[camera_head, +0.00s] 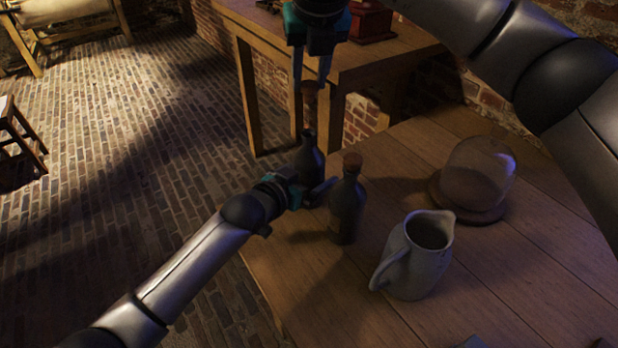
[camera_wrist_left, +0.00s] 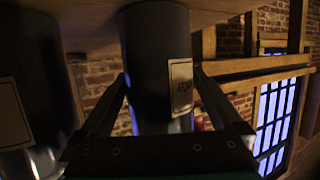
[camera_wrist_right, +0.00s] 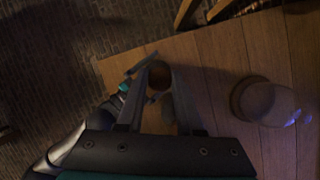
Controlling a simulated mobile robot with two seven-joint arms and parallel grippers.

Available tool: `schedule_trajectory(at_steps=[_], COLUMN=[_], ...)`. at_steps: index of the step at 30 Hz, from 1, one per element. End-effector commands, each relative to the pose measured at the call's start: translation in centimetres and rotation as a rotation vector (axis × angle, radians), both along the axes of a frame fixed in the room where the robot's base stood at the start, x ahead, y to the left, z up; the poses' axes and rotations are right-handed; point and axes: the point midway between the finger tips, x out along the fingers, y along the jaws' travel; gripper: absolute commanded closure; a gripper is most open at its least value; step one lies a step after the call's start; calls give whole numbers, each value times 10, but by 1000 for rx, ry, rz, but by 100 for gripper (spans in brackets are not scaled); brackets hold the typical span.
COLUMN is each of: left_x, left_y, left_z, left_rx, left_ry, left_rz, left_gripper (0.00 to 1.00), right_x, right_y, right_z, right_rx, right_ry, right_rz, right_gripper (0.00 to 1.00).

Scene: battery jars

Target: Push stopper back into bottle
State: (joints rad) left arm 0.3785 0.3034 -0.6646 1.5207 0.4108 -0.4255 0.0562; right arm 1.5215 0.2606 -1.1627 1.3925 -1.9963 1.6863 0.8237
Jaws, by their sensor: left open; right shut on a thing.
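The brown stopper (camera_head: 309,98) is between the fingertips of my right gripper (camera_head: 311,84), which is shut on it and points down. The right wrist view shows it end-on (camera_wrist_right: 159,75). The stopper is over the dark bottle (camera_head: 308,160), close to its mouth; I cannot tell whether they touch. My left gripper (camera_head: 308,192) is open, its fingers on either side of the lower part of this bottle. In the left wrist view the labelled bottle body (camera_wrist_left: 155,65) is between the fingers; contact is unclear. The bottle stands upright near the table edge.
A second corked bottle (camera_head: 346,208) stands just right of the first. A grey jug (camera_head: 416,258) and a glass dome (camera_head: 478,172) on a round wooden base are farther right on the table (camera_head: 490,270). Another table (camera_head: 375,62) with a red box (camera_head: 371,22) is behind.

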Motion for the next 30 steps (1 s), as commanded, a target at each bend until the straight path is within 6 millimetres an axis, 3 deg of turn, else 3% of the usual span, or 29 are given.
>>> schedule_trajectory(at_steps=[7, 20, 30], left_x=[14, 16, 16], left_y=[-10, -11, -11], left_z=[-6, -7, -7], left_rx=[-2, 0, 0], left_ry=[0, 0, 0], left_rz=[-1, -1, -1], left_gripper=[0, 1, 39], right_x=[0, 0, 0], right_y=[0, 0, 0], right_z=[0, 0, 0], right_rx=[0, 0, 0], right_ry=[0, 0, 0], right_rz=[0, 0, 0], right_gripper=[100, 100, 100])
